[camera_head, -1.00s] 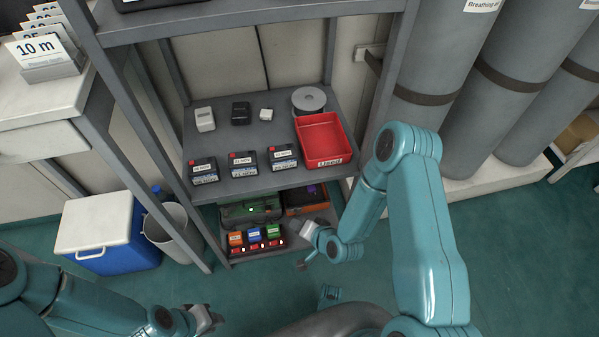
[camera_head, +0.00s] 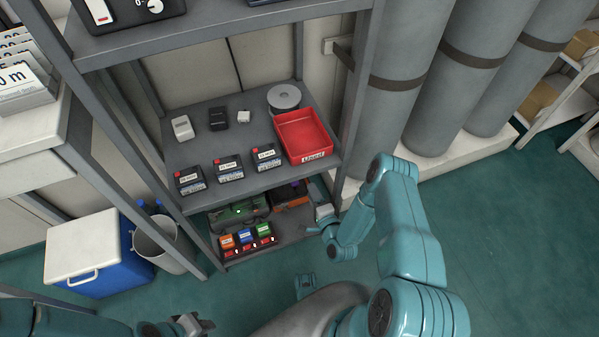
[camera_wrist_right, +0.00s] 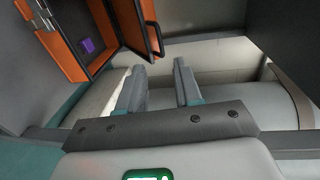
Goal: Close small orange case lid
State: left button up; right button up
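The small orange case (camera_head: 292,196) sits on the lower shelf, partly shaded by the shelf above. In the right wrist view its orange body (camera_wrist_right: 62,45) is open, with a purple item (camera_wrist_right: 88,46) inside. Its orange-edged lid (camera_wrist_right: 133,22) stands open to the right of the body. My right gripper (camera_head: 322,220) is at the right front of the case. In the wrist view its fingers (camera_wrist_right: 159,68) are apart with nothing between them; the lid is just beyond the left fingertip, and contact cannot be told. My left gripper (camera_head: 195,325) is low in front, far from the case.
A green case (camera_head: 238,212) and a rack of orange, blue and green blocks (camera_head: 246,238) are left of the orange case. The upper shelf (camera_head: 215,150) holds a red bin (camera_head: 303,135) and is low overhead. A shelf post (camera_head: 357,100) stands close by my right arm.

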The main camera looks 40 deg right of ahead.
jog(key=b+x, duration=0.3)
jog(key=x, duration=0.8)
jog(key=shift+a, duration=0.1)
jog(key=shift+f, duration=0.1)
grip_shut()
dwell(0.8)
